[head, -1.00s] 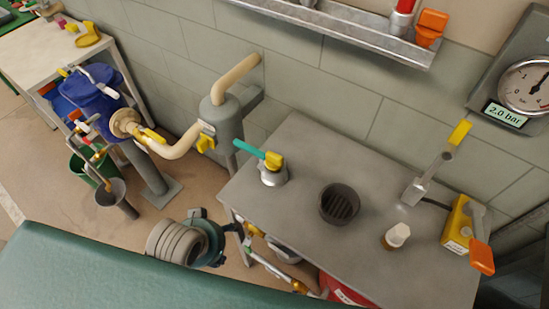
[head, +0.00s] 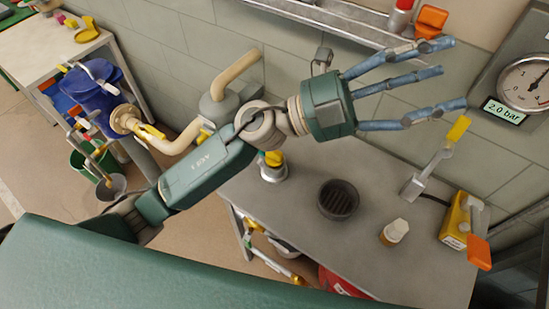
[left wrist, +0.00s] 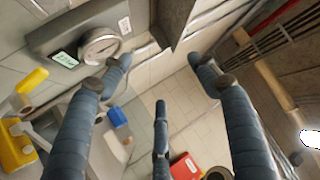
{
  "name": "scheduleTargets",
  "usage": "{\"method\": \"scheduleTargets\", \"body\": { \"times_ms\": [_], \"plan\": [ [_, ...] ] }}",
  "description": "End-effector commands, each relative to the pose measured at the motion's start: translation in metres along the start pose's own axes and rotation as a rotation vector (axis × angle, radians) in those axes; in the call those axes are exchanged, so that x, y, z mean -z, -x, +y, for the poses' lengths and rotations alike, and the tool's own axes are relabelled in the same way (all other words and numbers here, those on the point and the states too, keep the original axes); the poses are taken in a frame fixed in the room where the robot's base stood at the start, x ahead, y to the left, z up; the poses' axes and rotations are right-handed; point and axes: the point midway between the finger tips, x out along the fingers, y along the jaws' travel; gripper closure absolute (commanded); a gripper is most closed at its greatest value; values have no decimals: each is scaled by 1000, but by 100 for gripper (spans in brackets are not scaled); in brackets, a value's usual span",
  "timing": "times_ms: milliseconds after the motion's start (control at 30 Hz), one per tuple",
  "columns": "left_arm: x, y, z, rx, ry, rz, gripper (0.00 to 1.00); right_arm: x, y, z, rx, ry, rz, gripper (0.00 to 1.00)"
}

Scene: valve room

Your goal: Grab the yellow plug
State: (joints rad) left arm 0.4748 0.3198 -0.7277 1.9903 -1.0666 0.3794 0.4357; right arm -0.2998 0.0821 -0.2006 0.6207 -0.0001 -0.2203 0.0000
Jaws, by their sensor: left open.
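My left gripper (head: 450,74) is open and empty, its blue fingers spread and pointing right, over the bench's back edge in the head view. The left wrist view shows the spread fingers (left wrist: 160,78) with nothing between them. Which thing is the yellow plug is unclear. A yellow piece (head: 459,129) tips a grey lever on the bench, just below and right of the lowest finger; it also shows in the left wrist view (left wrist: 33,80). A yellow box (head: 457,222) with an orange handle stands at the bench's right. A yellow-topped valve (head: 274,158) is partly hidden by my arm.
The grey bench (head: 300,220) holds a round dark drain (head: 338,200) and a small bottle (head: 394,232). A metal shelf (head: 340,18) and a pressure gauge (head: 524,84) reading 2.0 bar are on the wall.

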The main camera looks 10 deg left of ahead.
Motion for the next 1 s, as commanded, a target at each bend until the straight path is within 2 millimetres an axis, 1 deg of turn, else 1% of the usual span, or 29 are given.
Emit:
{"method": "scheduleTargets", "body": {
  "times_ms": [33, 67, 100, 167, 200, 233, 267, 300, 333, 367, 400, 467, 500, 600, 700, 767, 867, 1000],
  "plan": [
    [19, -6, 26, -128, -79, 123, 39, 0, 0, 0, 0, 0, 0, 100],
    [29, -5, 46, -211, -120, 191, 39, 0, 0, 0, 0, 0, -1, 100],
    [38, 2, 72, -329, -171, 276, 39, 0, 0, 0, 1, 0, -1, 100],
    [42, 22, 111, -521, -242, 384, 39, 0, 0, -1, 1, 0, -1, 100],
    [36, 42, 135, -658, -285, 442, 39, 0, 0, -1, 1, 0, -1, 100],
    [29, 59, 151, -765, -314, 479, 39, 0, 0, -1, 1, 0, -1, 100],
    [20, 78, 164, -874, -340, 508, 39, 0, 0, -1, 1, 0, -1, 100],
    [3, 106, 177, -1020, -370, 535, 39, 0, 0, -2, 2, 0, -1, 100],
    [-11, 128, 183, -1130, -390, 548, 39, 0, 0, -2, 2, 0, -1, 100],
    [-26, 149, 186, -1236, -405, 552, 39, 0, 0, -2, 2, 0, -1, 100],
    [-46, 177, 185, -1370, -420, 550, 39, 0, 0, -2, 2, 0, -1, 100],
    [-74, 215, 176, -1551, -434, 529, 39, 0, 0, -2, 3, 0, -1, 100],
    [-89, 236, 167, -1653, -437, 509, 39, 0, 0, -3, 3, -1, -1, 100],
    [-116, 275, 144, -1839, -434, 459, 39, 0, 0, -3, 4, -1, -1, 100],
    [-129, 296, 128, -1941, -426, 423, 39, 0, 0, -4, 4, -1, 0, 100],
    [-133, 303, 126, -1971, -421, 412, 39, 0, 2, -4, 4, -1, 0, 100],
    [-135, 312, 136, -1987, -415, 409, 39, 1, 7, -4, 4, -2, 0, 100],
    [-138, 320, 156, -1983, -415, 409, 39, 1, 13, -3, 4, -2, 0, 100]
  ]
}}
